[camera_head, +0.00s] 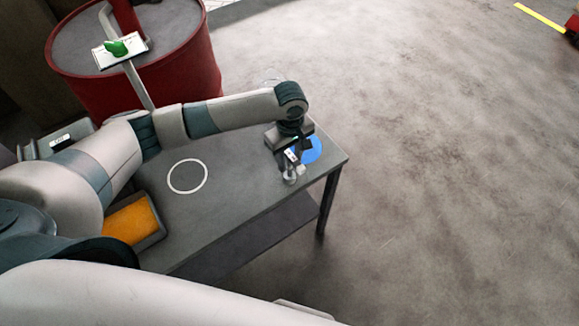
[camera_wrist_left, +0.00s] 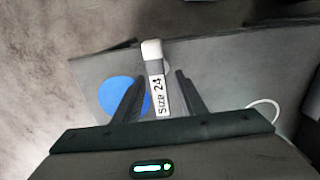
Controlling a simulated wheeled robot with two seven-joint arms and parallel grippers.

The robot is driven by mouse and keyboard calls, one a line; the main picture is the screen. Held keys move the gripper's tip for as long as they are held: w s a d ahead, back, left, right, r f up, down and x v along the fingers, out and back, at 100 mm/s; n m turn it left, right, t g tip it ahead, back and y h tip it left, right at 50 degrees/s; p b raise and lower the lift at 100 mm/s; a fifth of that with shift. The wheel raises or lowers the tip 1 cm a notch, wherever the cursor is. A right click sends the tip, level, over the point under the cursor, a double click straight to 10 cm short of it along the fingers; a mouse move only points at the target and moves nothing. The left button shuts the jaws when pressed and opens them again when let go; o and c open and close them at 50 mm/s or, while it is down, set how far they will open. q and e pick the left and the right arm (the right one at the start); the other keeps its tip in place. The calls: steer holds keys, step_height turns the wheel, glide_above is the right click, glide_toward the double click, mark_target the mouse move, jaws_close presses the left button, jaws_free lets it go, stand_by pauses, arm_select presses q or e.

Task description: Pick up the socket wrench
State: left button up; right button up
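The socket wrench (camera_wrist_left: 159,92) carries a white label reading "Size 24" and has a pale block-like end. In the wrist view it lies between the two fingers of my left gripper (camera_wrist_left: 160,73), with a visible gap on each side, so the gripper is open around it. In the head view my left gripper (camera_head: 294,155) points down over the right end of the table. The grey end of the wrench (camera_head: 289,177) shows there below the fingers. How far the fingertips are above the tabletop is hard to tell. My right gripper is not in view.
The grey table (camera_head: 230,205) also bears a blue disc (camera_head: 311,150) beside the gripper, a white ring (camera_head: 188,176) and an orange-filled tray (camera_head: 132,222). A red drum (camera_head: 185,75) stands behind.

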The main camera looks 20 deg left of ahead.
mark_target(289, 175)
arm_select(q)
steer(key=shift+a+f+p, duration=0.1)
steer(key=shift+f+p, duration=0.25)
steer(key=shift+f, duration=1.15)
jaws_close()
